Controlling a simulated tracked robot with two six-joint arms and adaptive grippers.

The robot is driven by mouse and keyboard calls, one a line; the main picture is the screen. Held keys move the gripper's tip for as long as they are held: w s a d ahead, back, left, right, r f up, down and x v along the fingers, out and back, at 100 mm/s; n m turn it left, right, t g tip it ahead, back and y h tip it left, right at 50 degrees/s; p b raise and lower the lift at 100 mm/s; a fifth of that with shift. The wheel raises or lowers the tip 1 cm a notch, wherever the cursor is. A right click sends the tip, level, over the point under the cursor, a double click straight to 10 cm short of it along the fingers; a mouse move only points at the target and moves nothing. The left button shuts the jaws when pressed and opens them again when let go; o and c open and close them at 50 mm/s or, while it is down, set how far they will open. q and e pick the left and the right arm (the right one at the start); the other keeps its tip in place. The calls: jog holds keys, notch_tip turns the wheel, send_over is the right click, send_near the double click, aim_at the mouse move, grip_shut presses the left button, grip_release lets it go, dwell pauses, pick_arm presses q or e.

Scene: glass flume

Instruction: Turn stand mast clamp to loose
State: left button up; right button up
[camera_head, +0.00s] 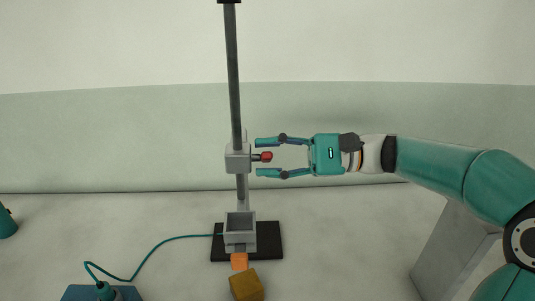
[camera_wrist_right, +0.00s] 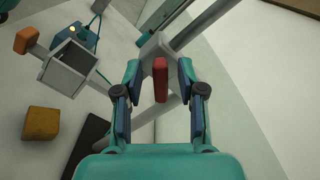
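The stand mast (camera_head: 234,90) rises upright from a black base (camera_head: 270,241). A grey clamp block (camera_head: 237,160) sits on the mast, with a red knob (camera_head: 266,156) sticking out on its right side. My right gripper (camera_head: 261,157) is open at the knob, its fingers above and below it in the head view. In the right wrist view the red knob (camera_wrist_right: 161,80) lies between the two spread fingers, with a visible gap on each side. The clamp block (camera_wrist_right: 158,45) is just beyond the fingertips.
Below the clamp, a grey open-topped box (camera_head: 240,231) is on the stand, with an orange piece (camera_head: 239,262) and a mustard block (camera_head: 246,285) in front. A teal cable (camera_head: 150,252) runs to a blue box (camera_head: 85,293) at lower left. Space right of the mast is clear around my arm.

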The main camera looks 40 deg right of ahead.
jog(key=shift+w+a, duration=0.1)
jog(key=shift+a, duration=0.1)
grip_shut()
jog(key=shift+f+n+b, duration=0.25)
jog(key=shift+n+b, duration=0.05)
jog(key=shift+b, duration=0.75)
jog(key=shift+r+n, duration=0.1)
jog(key=shift+n, duration=0.3)
grip_release()
jog(key=shift+r, duration=0.1)
